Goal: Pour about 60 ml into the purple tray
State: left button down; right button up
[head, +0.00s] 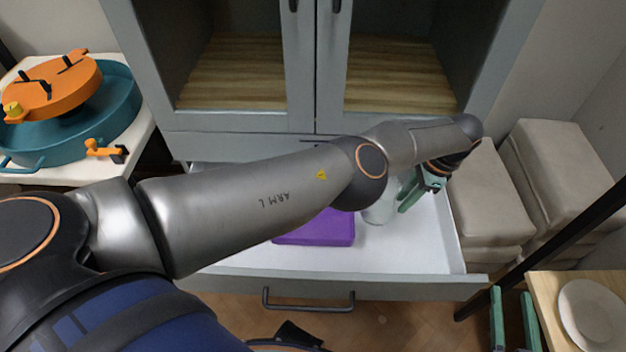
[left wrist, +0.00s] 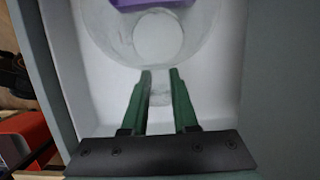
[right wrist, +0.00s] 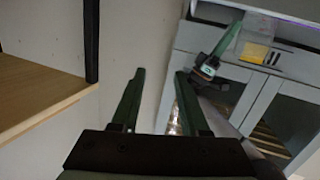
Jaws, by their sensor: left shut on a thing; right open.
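The purple tray (head: 318,229) lies in the open drawer, partly hidden behind my left arm; its edge shows at the top of the left wrist view (left wrist: 150,3). My left gripper (head: 404,206) is over the drawer's right part, shut on a clear vessel (head: 380,211), to the right of the tray. In the left wrist view the vessel (left wrist: 118,40) has a round mouth, and its handle is between the fingers (left wrist: 160,73). I cannot tell its contents. My right gripper (head: 514,292) is open and empty.
The drawer (head: 225,258) is pulled out below a grey glass-door cabinet (head: 300,80). Stacked beige blocks (head: 485,195) stand right of it. A wooden table with a pale plate (head: 590,312) is at lower right. A teal basin with an orange disc (head: 70,90) stands left.

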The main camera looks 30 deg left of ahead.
notch_tip(320, 180, up, 11)
jog(key=n+t+y+b, duration=0.3)
jog(key=t+b, duration=0.1)
jog(key=t, duration=0.1)
pick_arm(q)
jog(key=shift+w+d+f+b, duration=0.2)
jog(key=shift+f+b, duration=0.35)
jog(key=shift+b, duration=0.45)
jog(key=b, duration=0.6)
jog(key=shift+w+d+f+g+y, duration=0.1)
jog(key=shift+f+g+y, duration=0.1)
jog(key=shift+g+y, duration=0.15)
jog(key=b, duration=0.3)
jog(key=shift+d, duration=0.1)
jog(key=shift+r+y+b, duration=0.1)
jog(key=shift+y+b, duration=0.15)
jog(key=shift+b, duration=0.3)
jog(key=shift+r, duration=0.15)
pick_arm(e)
jog(key=s+a+f+n+y, duration=0.2)
jog(key=s+a+n+y, duration=0.1)
jog(key=s+y, duration=0.3)
jog(key=shift+s+n+t+y, duration=0.25)
jog(key=shift+n+t+y, duration=0.05)
jog(key=shift+n+y, duration=0.55)
